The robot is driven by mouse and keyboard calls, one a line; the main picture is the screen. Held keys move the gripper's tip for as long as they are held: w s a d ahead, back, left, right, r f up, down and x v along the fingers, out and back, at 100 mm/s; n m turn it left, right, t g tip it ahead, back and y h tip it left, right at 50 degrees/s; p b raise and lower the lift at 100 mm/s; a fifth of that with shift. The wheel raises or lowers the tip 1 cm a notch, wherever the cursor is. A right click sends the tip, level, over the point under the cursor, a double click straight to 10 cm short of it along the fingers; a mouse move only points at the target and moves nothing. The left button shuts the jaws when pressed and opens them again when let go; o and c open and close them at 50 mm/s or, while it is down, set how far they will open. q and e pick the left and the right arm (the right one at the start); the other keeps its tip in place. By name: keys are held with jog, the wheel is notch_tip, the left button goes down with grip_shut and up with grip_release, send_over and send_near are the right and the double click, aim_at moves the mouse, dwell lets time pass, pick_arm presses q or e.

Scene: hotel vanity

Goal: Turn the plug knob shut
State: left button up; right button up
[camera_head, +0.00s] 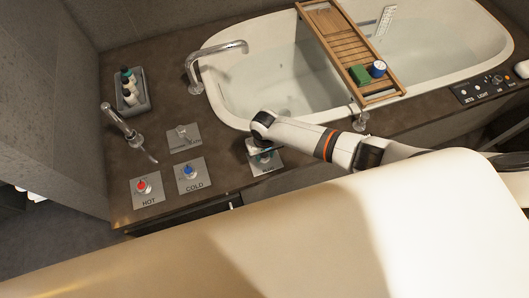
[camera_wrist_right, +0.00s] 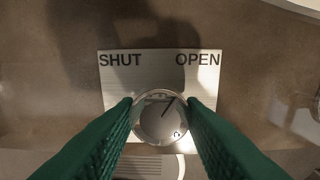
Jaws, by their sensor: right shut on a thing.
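The plug knob (camera_wrist_right: 158,124) is a round, pale metallic dial on a plate (camera_wrist_right: 150,76) marked SHUT at the left and OPEN at the right. Its dark pointer line slants up and to the right, toward the OPEN side. My right gripper (camera_wrist_right: 160,108) is shut on the knob, with one green finger pad against each side. In the head view, my right gripper (camera_head: 260,152) comes down over the plate (camera_head: 272,167) beside the tub, and it mostly hides the knob there. My left gripper is not in view.
The HOT knob (camera_head: 142,187) and COLD knob (camera_head: 188,171) are on plates to the left. A lever plate (camera_head: 184,137), a faucet (camera_head: 120,122) and a bottle tray (camera_head: 146,98) are farther back. The bathtub rim (camera_head: 222,112) is close behind the gripper.

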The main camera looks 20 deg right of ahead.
aim_at(265, 155)
jog(key=n, duration=0.3)
jog(key=shift+p, duration=0.35)
jog(key=n, duration=0.3)
jog(key=shift+n, duration=0.4)
jog(key=n, duration=0.3)
jog(key=shift+n, duration=2.4)
jog(key=o, duration=1)
notch_tip(265, 155, up, 12)
jog(key=shift+p, duration=1.15)
